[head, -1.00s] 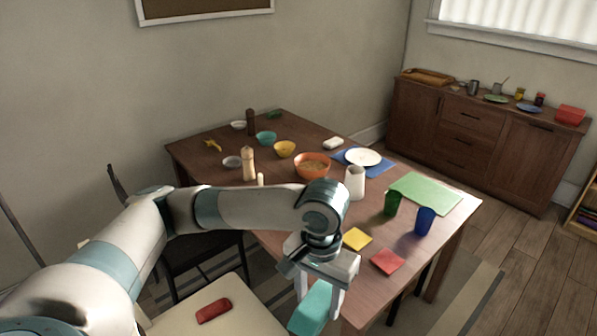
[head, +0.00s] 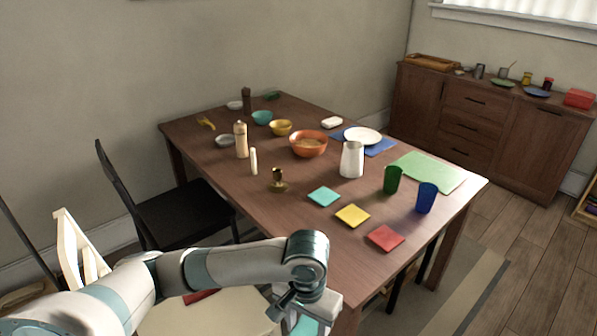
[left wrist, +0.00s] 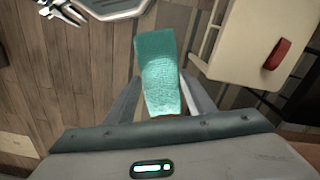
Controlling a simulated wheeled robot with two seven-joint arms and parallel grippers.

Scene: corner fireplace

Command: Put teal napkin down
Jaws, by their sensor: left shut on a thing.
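My left gripper (head: 306,322) is shut on a teal napkin (left wrist: 158,68), low at the bottom of the head view, in front of the table's near edge. In the left wrist view the napkin sticks out between the two fingers, above wooden floor. Another flat teal square (head: 323,196) lies on the table (head: 300,245), beside a yellow square (head: 352,215) and a red square (head: 386,237). My right gripper (left wrist: 64,11) seems to show at the top left of the left wrist view, too small to judge its jaws.
A brass candle holder (head: 278,181), white jug (head: 351,160), green cup (head: 392,179) and blue cup (head: 426,197) stand on the table. A cream chair (left wrist: 233,45) with a red item (left wrist: 277,54) is close by. The table's near left part is bare.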

